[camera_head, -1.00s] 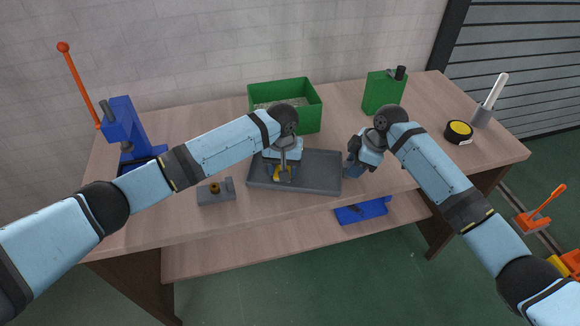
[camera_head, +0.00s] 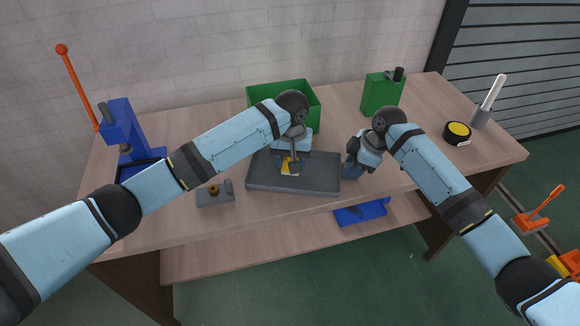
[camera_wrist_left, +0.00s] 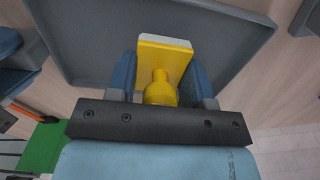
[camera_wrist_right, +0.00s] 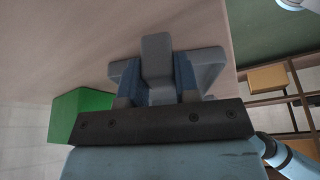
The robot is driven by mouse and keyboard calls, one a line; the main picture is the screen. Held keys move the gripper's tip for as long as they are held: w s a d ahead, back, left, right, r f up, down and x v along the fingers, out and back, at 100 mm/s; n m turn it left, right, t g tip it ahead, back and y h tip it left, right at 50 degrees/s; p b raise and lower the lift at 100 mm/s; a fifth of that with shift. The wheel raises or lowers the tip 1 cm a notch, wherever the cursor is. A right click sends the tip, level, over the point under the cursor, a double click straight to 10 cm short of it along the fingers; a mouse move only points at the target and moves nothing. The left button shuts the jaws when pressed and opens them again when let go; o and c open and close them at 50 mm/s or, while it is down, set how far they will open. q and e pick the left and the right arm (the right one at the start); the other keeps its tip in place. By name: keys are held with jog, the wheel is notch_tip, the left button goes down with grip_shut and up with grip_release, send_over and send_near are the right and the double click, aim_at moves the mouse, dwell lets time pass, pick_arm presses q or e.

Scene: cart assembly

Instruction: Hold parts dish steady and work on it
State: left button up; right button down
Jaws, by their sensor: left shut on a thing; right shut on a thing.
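The parts dish (camera_head: 318,172) is a shallow dark grey tray lying flat in the middle of the bench; it fills much of the left wrist view (camera_wrist_left: 95,60). My left gripper (camera_head: 291,162) is shut on a yellow tool (camera_wrist_left: 160,75) with a round handle, a flat yellow block and a pale edge. It holds the tool over the dish; contact with the dish floor cannot be told. My right gripper (camera_head: 354,170) is low beside the dish's right end, shut on a grey piece (camera_wrist_right: 156,60). Whether this piece belongs to the dish cannot be told.
A green bin (camera_head: 312,98) stands behind the dish, and a green can (camera_head: 382,94) at the back right. A grey block with a brass-coloured ring (camera_head: 215,194) lies left of the dish. A blue press (camera_head: 125,135) stands at left, a yellow-topped round item (camera_head: 457,132) at right.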

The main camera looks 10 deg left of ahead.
pick_arm(q)
jog(key=shift+r, duration=2.2)
pick_arm(e)
jog(key=c, duration=0.8)
grip_release()
